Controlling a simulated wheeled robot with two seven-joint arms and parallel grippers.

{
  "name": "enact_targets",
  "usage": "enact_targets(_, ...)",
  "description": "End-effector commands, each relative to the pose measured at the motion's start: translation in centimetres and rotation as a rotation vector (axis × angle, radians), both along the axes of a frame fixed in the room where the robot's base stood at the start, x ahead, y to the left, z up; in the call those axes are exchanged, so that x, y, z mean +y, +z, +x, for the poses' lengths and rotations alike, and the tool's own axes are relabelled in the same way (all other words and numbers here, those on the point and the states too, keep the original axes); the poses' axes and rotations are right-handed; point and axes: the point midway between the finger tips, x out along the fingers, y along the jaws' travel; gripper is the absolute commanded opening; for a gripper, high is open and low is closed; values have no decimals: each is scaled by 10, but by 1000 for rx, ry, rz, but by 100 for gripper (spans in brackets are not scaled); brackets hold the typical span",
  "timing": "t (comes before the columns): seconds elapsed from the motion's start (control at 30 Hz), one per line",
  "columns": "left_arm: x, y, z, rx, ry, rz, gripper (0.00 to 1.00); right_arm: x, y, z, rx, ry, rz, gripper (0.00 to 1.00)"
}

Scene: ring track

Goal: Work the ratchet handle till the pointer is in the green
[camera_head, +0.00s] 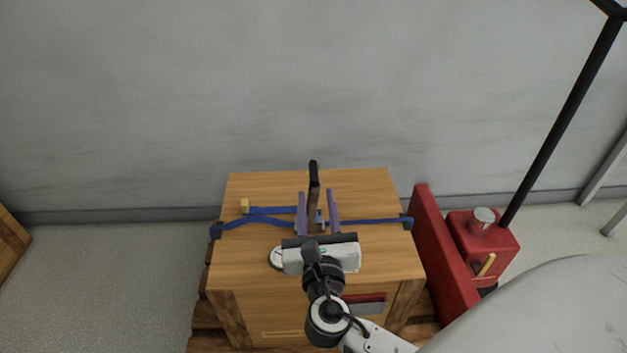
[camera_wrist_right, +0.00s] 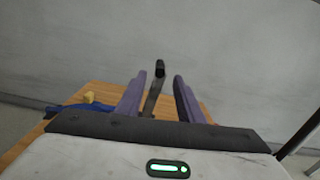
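A wooden crate (camera_head: 250,190) has a blue strap (camera_head: 372,222) across its top. The dark ratchet handle (camera_head: 314,180) stands upright near the middle of the strap; it also shows in the right wrist view (camera_wrist_right: 158,72). My right gripper (camera_head: 317,198) is open over the crate, its two purple fingers on either side of the handle. In the right wrist view the gripper (camera_wrist_right: 158,85) shows gaps between the handle and both fingers. The ratchet body is largely hidden by the gripper. I cannot make out a pointer or a green zone. My left gripper is not in view.
A yellow block (camera_head: 244,206) sits at the strap's left part. A red and grey plate (camera_head: 365,303) is on the crate's front. A red jack-like machine (camera_head: 482,240) with a long black bar stands close on the right.

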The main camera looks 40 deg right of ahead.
Motion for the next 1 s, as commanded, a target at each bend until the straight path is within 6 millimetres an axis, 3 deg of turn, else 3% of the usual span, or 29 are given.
enact_targets(0.5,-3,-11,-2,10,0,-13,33,-45,0,72,-1,0,-4,34)
enact_targets(0.97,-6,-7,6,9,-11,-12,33,-52,0,84,2,1,-1,34)
enact_targets(1.0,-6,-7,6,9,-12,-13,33,-52,0,84,2,1,-1,27)
